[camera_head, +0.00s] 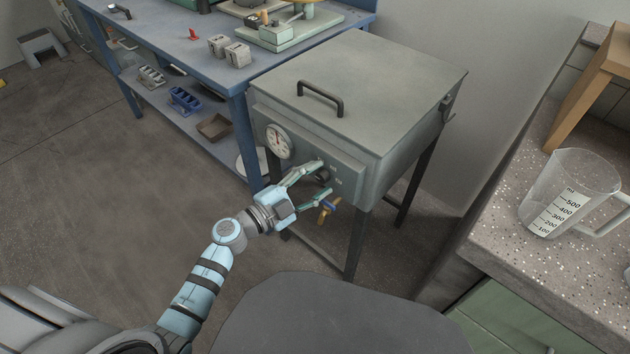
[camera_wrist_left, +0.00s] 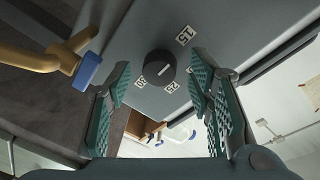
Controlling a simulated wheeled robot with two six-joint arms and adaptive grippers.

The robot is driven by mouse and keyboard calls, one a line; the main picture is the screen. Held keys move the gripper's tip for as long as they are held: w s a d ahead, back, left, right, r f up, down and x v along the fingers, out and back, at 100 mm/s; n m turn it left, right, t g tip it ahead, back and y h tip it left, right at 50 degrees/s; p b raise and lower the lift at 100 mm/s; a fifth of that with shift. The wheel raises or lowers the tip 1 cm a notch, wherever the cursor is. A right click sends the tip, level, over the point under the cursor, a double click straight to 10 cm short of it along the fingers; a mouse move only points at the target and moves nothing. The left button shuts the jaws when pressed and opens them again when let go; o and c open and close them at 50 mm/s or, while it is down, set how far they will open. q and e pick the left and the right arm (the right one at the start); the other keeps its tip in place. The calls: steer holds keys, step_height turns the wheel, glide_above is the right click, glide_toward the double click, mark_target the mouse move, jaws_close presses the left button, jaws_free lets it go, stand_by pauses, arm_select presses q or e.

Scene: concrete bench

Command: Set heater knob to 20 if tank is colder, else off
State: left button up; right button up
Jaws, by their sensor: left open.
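The grey tank (camera_head: 355,90) has a closed lid with a black handle. The black heater knob (camera_wrist_left: 160,67) is on the front panel among small number labels, one reading 15 (camera_wrist_left: 184,36) and one 25 (camera_wrist_left: 168,87). Its pale mark looks roughly toward the right, at no label I can be sure of. My left gripper (camera_head: 322,179) is open, its fingers on either side of the knob, with no clear contact. My right gripper is not in view.
A brass tap with a blue handle (camera_head: 327,208) sticks out just below the knob, close to my left fingers. A blue workbench (camera_head: 165,50) stands to the left. A measuring jug (camera_head: 560,190) stands on the speckled counter (camera_head: 500,225) at right.

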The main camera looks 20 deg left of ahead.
arm_select(q)
steer(key=shift+c, duration=0.7)
steer(key=c, duration=1)
jaws_close()
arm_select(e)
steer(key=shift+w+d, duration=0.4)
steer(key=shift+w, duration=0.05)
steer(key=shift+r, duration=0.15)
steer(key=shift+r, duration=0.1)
